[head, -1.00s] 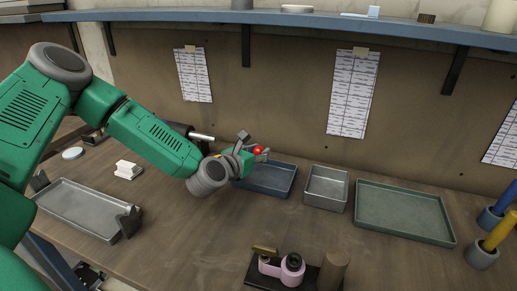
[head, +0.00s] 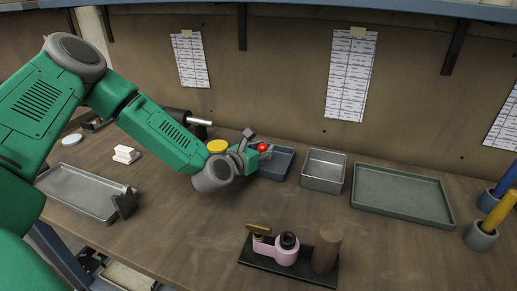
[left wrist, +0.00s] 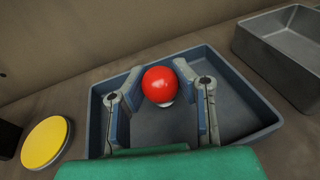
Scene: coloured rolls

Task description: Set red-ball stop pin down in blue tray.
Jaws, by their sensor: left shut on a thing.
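The red-ball stop pin (left wrist: 160,86) shows as a glossy red ball with a small pale part below it; the rest of the pin is hidden. The ball also shows in the head view (head: 263,147). My left gripper (head: 260,150) is shut on it, with a finger on each side of the ball in the left wrist view. The gripper is over the blue tray (head: 284,168), which lies behind and below the fingers. The tray's inside looks empty in the left wrist view (left wrist: 240,112). I cannot tell whether the pin touches the tray floor. My right gripper is not in view.
A yellow disc (head: 217,146) lies left of the blue tray. A grey metal bin (head: 323,171) and a green tray (head: 402,193) stand to its right. A pink device (head: 283,250) and a brown cylinder (head: 326,248) stand on a dark base in front. The middle bench is clear.

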